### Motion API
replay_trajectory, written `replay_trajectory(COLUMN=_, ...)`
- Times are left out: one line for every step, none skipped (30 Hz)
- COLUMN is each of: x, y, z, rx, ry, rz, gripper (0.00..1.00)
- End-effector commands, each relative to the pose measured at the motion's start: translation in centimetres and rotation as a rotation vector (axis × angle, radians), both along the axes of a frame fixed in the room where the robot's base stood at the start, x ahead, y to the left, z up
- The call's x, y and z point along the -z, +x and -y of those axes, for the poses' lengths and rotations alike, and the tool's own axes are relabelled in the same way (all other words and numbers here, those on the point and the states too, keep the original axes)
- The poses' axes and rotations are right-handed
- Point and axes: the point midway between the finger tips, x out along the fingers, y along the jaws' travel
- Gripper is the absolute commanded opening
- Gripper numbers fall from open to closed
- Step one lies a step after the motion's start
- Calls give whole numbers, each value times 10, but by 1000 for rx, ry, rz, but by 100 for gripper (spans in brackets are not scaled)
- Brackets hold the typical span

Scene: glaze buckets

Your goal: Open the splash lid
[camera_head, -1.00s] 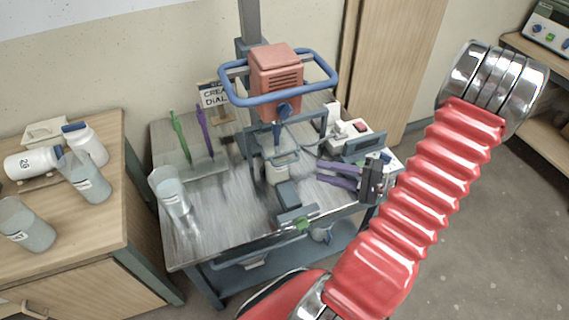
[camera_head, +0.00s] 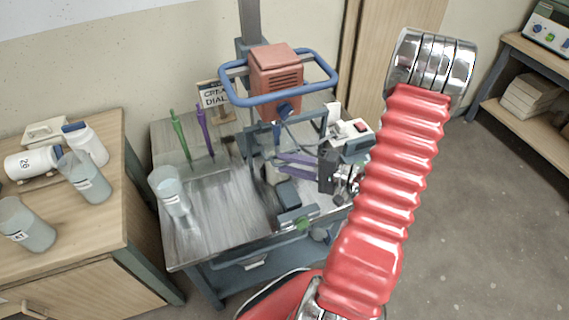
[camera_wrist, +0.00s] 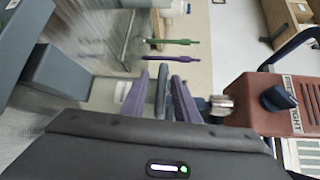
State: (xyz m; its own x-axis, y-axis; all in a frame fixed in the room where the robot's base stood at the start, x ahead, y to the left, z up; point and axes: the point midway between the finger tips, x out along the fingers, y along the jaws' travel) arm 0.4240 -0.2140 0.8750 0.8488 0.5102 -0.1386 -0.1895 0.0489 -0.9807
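My gripper (camera_head: 282,157) reaches leftward under the mixer head (camera_head: 275,68). Its two purple fingers are apart, one on each side of a dark blue-grey upright bar (camera_wrist: 162,92) in the wrist view. A gap shows between the bar and the left finger; the right finger is very close to it, and contact cannot be told. The bar seems to be part of the splash lid, but the lid's outline is hard to make out. A pale container (camera_head: 273,174) stands under the mixer, partly hidden by my fingers. It also shows, partly, in the wrist view (camera_wrist: 122,91).
A blue loop handle (camera_head: 250,99) surrounds the orange mixer head. A clear cup (camera_head: 172,192) stands at the left of the metal bench (camera_head: 215,225). Green (camera_head: 180,135) and purple (camera_head: 204,132) tools stand behind. A white device with a red switch (camera_head: 350,135) sits at the right.

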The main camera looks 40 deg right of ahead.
Motion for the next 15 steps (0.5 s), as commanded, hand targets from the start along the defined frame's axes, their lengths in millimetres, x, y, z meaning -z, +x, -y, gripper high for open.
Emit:
replay_trajectory(x=1, y=4, z=-3, rx=-1, ry=0, rz=0, gripper=28)
replay_trajectory(x=1, y=5, z=-3, rx=-1, ry=0, rz=0, gripper=28)
replay_trajectory(x=1, y=6, z=-4, rx=-1, ry=0, rz=0, gripper=28)
replay_trajectory(x=1, y=7, z=-5, rx=-1, ry=0, rz=0, gripper=28)
replay_trajectory(x=1, y=8, z=-5, rx=-1, ry=0, rz=0, gripper=28)
replay_trajectory(x=1, y=9, z=-5, rx=0, ry=0, rz=0, gripper=28)
replay_trajectory(x=1, y=9, z=-5, rx=0, ry=0, rz=0, gripper=28)
replay_trajectory(x=1, y=9, z=-5, rx=0, ry=0, rz=0, gripper=28)
replay_trajectory(x=1, y=9, z=-5, rx=0, ry=0, rz=0, gripper=28)
replay_trajectory(x=1, y=9, z=-5, rx=0, ry=0, rz=0, gripper=28)
replay_trajectory(x=1, y=9, z=-5, rx=0, ry=0, rz=0, gripper=28)
replay_trajectory(x=1, y=9, z=-5, rx=0, ry=0, rz=0, gripper=28)
replay_trajectory(x=1, y=9, z=-5, rx=0, ry=0, rz=0, gripper=28)
replay_trajectory(x=1, y=9, z=-5, rx=0, ry=0, rz=0, gripper=27)
replay_trajectory(x=1, y=9, z=-5, rx=0, ry=0, rz=0, gripper=24)
